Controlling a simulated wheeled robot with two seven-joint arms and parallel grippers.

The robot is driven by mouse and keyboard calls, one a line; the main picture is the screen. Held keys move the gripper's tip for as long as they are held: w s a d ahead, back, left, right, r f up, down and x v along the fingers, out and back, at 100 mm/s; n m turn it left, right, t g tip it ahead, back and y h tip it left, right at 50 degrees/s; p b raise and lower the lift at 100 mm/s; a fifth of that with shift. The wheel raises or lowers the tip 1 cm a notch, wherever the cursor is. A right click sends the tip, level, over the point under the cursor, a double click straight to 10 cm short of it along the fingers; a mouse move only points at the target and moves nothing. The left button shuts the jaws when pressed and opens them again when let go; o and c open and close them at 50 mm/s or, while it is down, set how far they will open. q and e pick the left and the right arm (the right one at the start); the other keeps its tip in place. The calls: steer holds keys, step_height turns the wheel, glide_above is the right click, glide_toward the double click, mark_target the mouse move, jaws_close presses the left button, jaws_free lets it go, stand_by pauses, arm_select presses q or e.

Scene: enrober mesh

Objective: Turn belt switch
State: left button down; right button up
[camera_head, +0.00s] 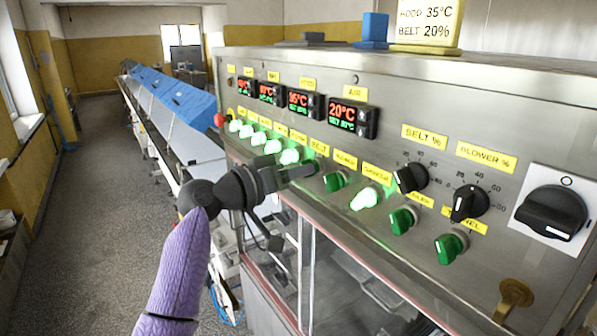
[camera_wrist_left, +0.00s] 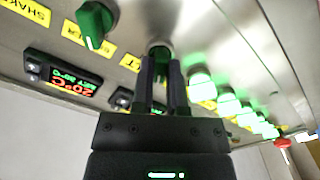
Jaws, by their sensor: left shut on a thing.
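The belt switch is a green knob on the steel control panel (camera_head: 385,100), by the yellow BELT label (camera_head: 319,149). In the head view my left gripper (camera_head: 306,170) reaches it from the left and largely hides it. In the left wrist view the dark green, unlit-looking switch (camera_wrist_left: 160,50) sits between the two fingers of my left gripper (camera_wrist_left: 162,72), which are shut on it. Its exact turn angle is hidden by the fingers. My right gripper is not in view.
Several lit green switches (camera_head: 272,146) run to the left. An unlit green switch (camera_head: 335,181) is close on the right, then a lit one (camera_head: 365,198). Black dials (camera_head: 468,203) and a large black rotary switch (camera_head: 552,212) are farther right. Temperature displays (camera_head: 348,116) sit above.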

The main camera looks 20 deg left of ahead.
arm_select(q)
steer(key=shift+r, duration=0.1)
steer(key=c, duration=0.6)
jaws_free()
steer(key=shift+c, duration=0.2)
steer(key=shift+a, duration=0.1)
steer(key=b+v, duration=0.4)
steer(key=v, duration=0.5)
steer(key=shift+s+a, duration=0.25)
steer(key=shift+s, duration=0.1)
